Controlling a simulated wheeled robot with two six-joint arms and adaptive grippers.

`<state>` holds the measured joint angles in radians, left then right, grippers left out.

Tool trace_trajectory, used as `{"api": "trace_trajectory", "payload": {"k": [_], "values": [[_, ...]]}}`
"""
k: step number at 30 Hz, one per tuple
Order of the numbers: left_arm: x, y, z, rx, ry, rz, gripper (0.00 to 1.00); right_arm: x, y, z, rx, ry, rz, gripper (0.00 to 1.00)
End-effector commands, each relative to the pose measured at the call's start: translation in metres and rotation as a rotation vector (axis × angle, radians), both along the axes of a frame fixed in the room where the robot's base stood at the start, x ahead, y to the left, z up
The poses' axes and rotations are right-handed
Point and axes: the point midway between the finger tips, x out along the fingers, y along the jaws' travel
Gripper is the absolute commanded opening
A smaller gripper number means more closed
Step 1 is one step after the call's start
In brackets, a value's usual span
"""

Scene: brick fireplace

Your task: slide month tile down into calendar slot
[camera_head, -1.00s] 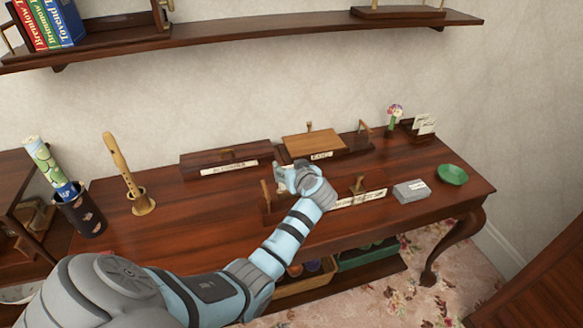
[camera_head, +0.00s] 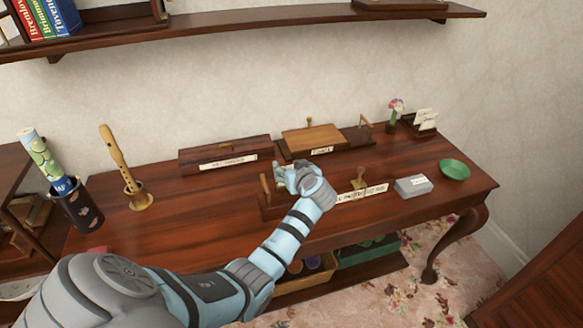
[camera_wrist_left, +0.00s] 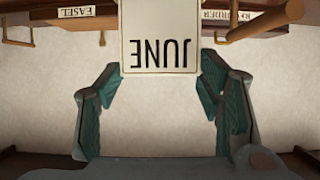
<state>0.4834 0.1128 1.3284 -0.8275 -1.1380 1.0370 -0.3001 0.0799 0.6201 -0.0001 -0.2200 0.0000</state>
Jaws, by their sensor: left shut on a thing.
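The month tile (camera_wrist_left: 160,38) is a cream square reading JUNE, upside down in the left wrist view. My left gripper (camera_wrist_left: 160,72) is shut on it, with a green-padded finger at each side. In the head view my left gripper (camera_head: 284,178) is over the front middle of the desk, and its hand hides most of the tile. A low dark wooden stand (camera_head: 268,208) with an upright peg is just left of and below the gripper. A labelled strip (camera_head: 360,193) runs to its right. I cannot make out the calendar slot. My right gripper is not in view.
Behind stand a long wooden box (camera_head: 225,154) and an easel-labelled stand (camera_head: 312,138). To the right are a grey box (camera_head: 413,187) and a green dish (camera_head: 454,169). A recorder (camera_head: 118,160) stands at the left. The desk's left front is clear.

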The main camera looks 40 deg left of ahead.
Motion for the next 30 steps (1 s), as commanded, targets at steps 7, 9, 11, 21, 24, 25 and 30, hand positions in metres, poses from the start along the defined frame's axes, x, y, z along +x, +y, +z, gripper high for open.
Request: {"api": "trace_trajectory", "payload": {"k": [7,9,11,21,24,25,30], "values": [[0.000,0.000,-0.007,0.000,0.000,0.000,0.29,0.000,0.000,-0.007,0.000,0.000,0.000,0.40],[0.000,0.000,-0.009,0.000,0.000,0.000,0.29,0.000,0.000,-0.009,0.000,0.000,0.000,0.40],[0.000,0.000,-0.011,0.000,0.000,0.000,0.29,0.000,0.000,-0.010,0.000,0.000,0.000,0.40],[0.000,0.000,-0.010,0.000,0.000,0.000,0.84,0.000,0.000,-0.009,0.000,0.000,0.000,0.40],[0.000,0.000,-0.010,0.000,0.000,0.000,0.84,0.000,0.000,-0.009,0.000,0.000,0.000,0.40],[0.000,0.000,-0.010,0.000,0.000,0.000,0.84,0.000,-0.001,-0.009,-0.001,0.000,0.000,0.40],[-0.008,-0.013,-0.003,0.000,-0.002,-0.002,0.84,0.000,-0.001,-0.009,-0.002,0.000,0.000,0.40]]}}
